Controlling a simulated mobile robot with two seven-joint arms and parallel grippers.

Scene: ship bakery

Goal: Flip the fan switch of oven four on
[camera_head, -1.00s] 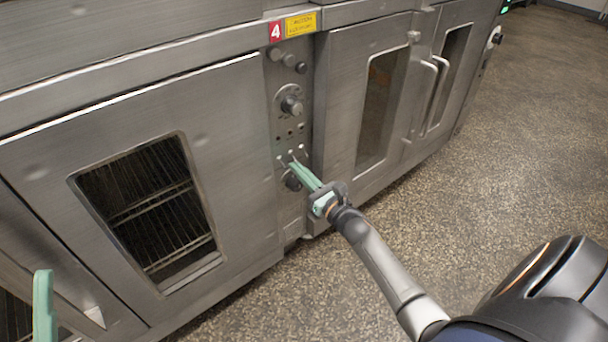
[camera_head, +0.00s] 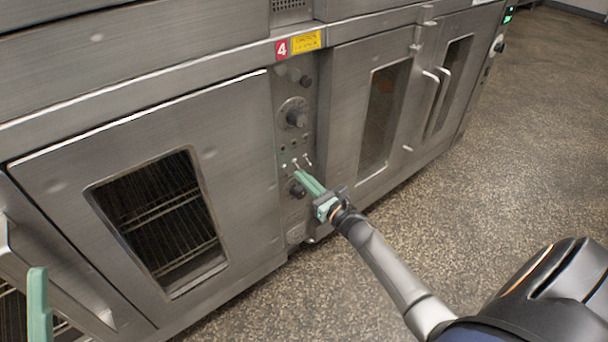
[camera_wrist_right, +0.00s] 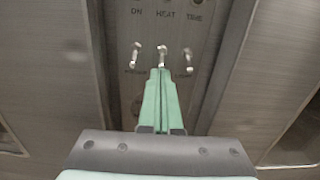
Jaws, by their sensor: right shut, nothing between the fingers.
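Oven four's control panel (camera_head: 292,125) is a narrow metal strip under a red "4" label (camera_head: 281,48). Three small metal toggle switches sit in a row low on it. In the right wrist view these are a left toggle (camera_wrist_right: 135,55), a middle toggle (camera_wrist_right: 161,57) and a right toggle (camera_wrist_right: 188,62). My right gripper (camera_head: 300,173) is shut and empty. Its green fingertips (camera_wrist_right: 160,72) are just below the middle toggle, and I cannot tell whether they touch it. The label under the middle toggle is hidden by the fingers. One green finger of my left gripper (camera_head: 38,305) shows at lower left.
A large knob (camera_head: 296,117) is above the toggles and a dark lower knob (camera_head: 297,188) is beside my right fingers. A windowed oven door (camera_head: 240,150) is left of the panel, another door (camera_head: 345,110) right. Speckled floor (camera_head: 480,190) is open to the right.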

